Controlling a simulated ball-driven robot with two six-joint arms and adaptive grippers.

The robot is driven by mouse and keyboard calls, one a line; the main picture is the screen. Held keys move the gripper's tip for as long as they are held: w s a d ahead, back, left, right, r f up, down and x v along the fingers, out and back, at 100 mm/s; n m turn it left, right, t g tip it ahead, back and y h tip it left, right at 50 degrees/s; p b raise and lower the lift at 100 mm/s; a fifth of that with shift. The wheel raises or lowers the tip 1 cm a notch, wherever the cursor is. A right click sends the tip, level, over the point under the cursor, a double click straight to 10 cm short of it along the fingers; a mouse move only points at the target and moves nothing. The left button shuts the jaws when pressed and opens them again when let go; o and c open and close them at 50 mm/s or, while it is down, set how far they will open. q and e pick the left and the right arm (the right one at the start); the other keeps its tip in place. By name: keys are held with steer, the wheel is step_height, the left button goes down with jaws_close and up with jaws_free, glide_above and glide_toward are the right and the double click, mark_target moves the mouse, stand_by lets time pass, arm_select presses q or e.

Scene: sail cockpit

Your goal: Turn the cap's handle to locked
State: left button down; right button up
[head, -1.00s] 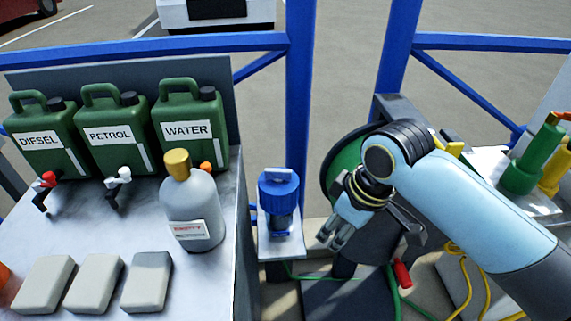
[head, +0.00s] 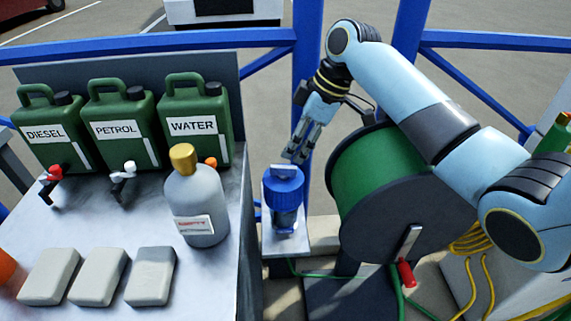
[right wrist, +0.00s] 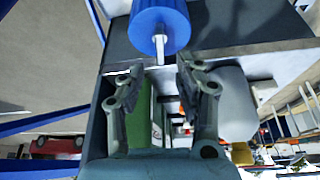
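The blue cap (head: 283,184) sits on top of a blue and dark fitting on a small pale shelf (head: 270,240), right of the white counter. The right gripper (right wrist: 157,75) is open and empty there, apart from the cap. My left gripper is not in view.
A green hose reel (head: 375,175) with a dark side plate stands right of the cap, under my right arm. A grey bottle (head: 198,205) stands on the counter to the left. Blue posts and rails (head: 305,60) run behind.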

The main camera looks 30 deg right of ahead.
mark_target(284, 166)
steer(key=x, duration=0.6)
steer(key=shift+f+b, duration=0.1)
steer(key=shift+b, duration=0.25)
jaws_close()
